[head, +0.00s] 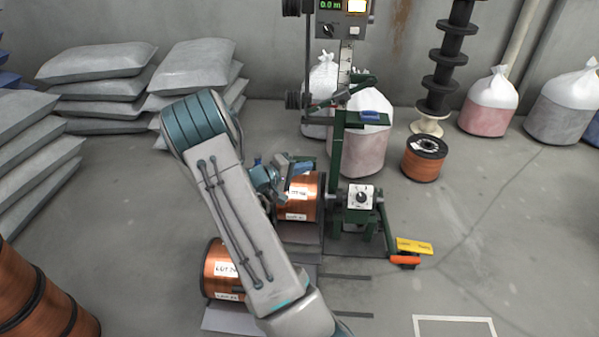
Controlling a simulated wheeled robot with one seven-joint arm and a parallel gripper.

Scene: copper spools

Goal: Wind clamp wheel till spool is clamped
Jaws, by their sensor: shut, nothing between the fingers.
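A copper spool (298,197) with white lot labels sits in the green winding stand (337,165), left of its upright. My gripper (284,171) is at the upper left of this spool, small and partly covered by my own wrist. Its fingers look closed, with nothing seen between them. I cannot make out the clamp wheel; the area left of the spool is hidden behind my arm and wrist. I cannot tell whether the gripper touches the stand or whether the spool is clamped.
A second labelled copper spool (217,262) sits at lower left, partly behind my arm. A dial box (360,198) and an orange-handled item (405,260) are on the right. Grey sacks (97,62) are stacked at left. Open floor (500,240) lies to the right.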

